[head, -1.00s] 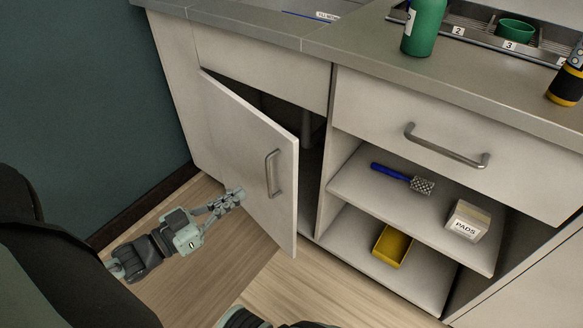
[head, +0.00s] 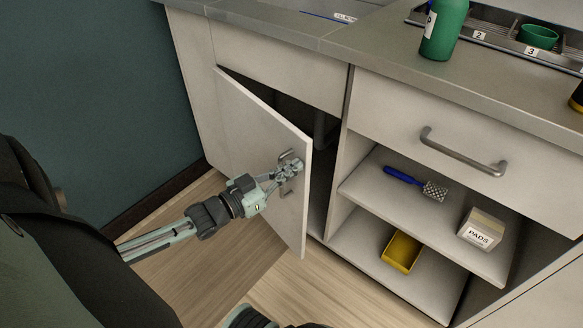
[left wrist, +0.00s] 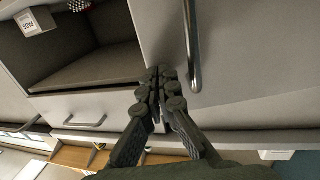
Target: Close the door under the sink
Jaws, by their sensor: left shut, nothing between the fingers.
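The door under the sink (head: 245,135) is a pale panel standing partly open, hinged on its left side. Its metal handle (head: 286,174) is near its free edge. My left gripper (head: 294,168) is shut and empty, over the handle in the head view. In the left wrist view my left gripper (left wrist: 164,78) is close to the door, with the handle (left wrist: 193,45) just beside its fingertips. I cannot tell whether it touches the door or the handle. Part of my right gripper (head: 250,317) shows at the bottom edge; its fingers are hidden.
Open shelves right of the door hold a blue-handled brush (head: 415,183), a PADS box (head: 482,229) and a yellow bin (head: 401,251). A drawer handle (head: 463,152) sticks out above. A green bottle (head: 444,28) stands on the counter. Floor before the door is clear.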

